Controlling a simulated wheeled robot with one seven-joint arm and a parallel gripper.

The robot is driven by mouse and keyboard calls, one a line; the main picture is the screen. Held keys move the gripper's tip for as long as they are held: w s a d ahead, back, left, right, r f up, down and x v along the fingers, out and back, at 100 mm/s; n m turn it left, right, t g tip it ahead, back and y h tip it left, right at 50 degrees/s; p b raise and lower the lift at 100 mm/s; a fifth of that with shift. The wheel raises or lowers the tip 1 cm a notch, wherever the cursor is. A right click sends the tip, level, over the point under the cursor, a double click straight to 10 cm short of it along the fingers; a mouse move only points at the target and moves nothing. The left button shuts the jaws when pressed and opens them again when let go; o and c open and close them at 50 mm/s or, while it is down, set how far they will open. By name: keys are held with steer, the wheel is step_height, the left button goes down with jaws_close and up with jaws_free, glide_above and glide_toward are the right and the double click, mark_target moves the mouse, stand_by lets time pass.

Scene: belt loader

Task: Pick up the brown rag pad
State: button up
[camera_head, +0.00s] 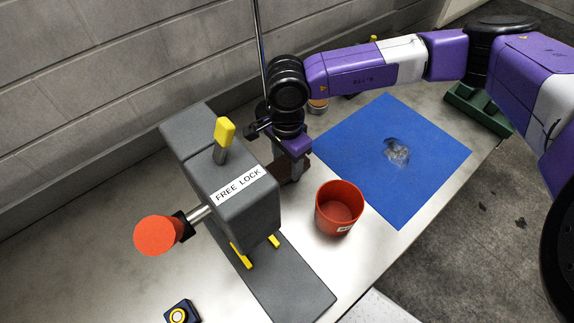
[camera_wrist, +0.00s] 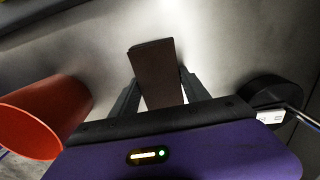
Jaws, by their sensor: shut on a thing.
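The brown rag pad (camera_wrist: 157,72) is a flat dark brown piece between the two fingers of my gripper (camera_wrist: 160,88) in the wrist view. The fingers are closed against its sides, and its far end sticks out past them.
The grey FREE LOCK machine (camera_head: 261,212) stands close left of my gripper. A red cup (camera_head: 325,217) stands close right; it also shows in the wrist view (camera_wrist: 62,105). A blue mat (camera_head: 430,155) bears a clear crumpled item (camera_head: 397,152). A wall (camera_head: 90,75) runs behind.

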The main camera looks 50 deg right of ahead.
mark_target(287, 163)
steer(key=shift+r, duration=0.15)
step_height(287, 163, up, 20)
steer(key=b, duration=0.3)
stand_by(0.4)
